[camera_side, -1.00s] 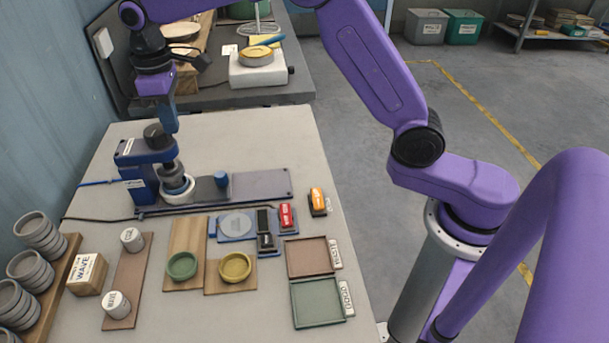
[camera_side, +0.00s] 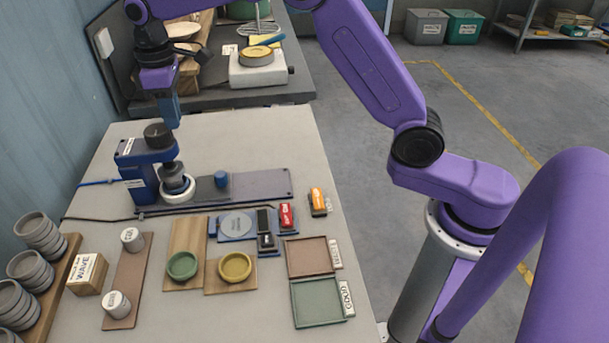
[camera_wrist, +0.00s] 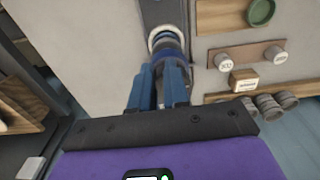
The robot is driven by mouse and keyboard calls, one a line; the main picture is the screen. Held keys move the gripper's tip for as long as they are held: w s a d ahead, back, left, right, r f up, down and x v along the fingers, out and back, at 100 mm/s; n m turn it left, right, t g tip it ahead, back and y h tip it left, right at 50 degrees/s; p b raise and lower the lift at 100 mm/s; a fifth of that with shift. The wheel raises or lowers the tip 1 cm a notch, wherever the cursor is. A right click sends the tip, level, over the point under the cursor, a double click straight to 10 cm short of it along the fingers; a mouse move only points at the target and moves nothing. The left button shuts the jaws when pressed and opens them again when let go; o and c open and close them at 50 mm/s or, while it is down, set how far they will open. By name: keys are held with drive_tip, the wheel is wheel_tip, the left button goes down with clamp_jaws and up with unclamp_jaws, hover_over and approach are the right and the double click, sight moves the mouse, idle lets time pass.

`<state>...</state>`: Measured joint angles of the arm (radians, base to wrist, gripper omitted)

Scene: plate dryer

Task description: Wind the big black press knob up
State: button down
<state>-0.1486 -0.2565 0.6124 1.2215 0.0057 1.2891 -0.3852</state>
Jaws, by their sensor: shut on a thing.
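The black press knob (camera_side: 157,136) tops the blue press (camera_side: 143,170) at the back left of the table in the side view. My gripper (camera_side: 172,124) points down at the knob, its blue fingers beside the knob's top. The gripper is shut on the knob, though the fingers partly hide the contact. In the wrist view, the blue fingers (camera_wrist: 160,88) stand apart with the knob's side mostly hidden between them. The press's ram ends over a white ring (camera_side: 177,188) on the base.
A blue peg (camera_side: 221,180) stands on the press's base plate. Green (camera_side: 182,265) and yellow (camera_side: 235,266) dishes, a brown tray (camera_side: 312,256) and a green tray (camera_side: 318,302) lie toward the front. Stacked grey dishes (camera_side: 34,230) stand at the left edge.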

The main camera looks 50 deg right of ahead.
drive_tip(key=shift+w+d+f, duration=0.35)
drive_tip(key=shift+d+f, duration=0.3)
drive_tip(key=shift+f, duration=0.05)
drive_tip(key=shift+d, duration=0.1)
drive_tip(key=shift+s+d+r, duration=0.1)
drive_tip(key=shift+s+d, duration=0.05)
drive_tip(key=shift+d, duration=0.1)
wheel_tip(320, 180, up, 6)
drive_tip(key=shift+a, duration=0.3)
drive_tip(key=shift+r, duration=0.1)
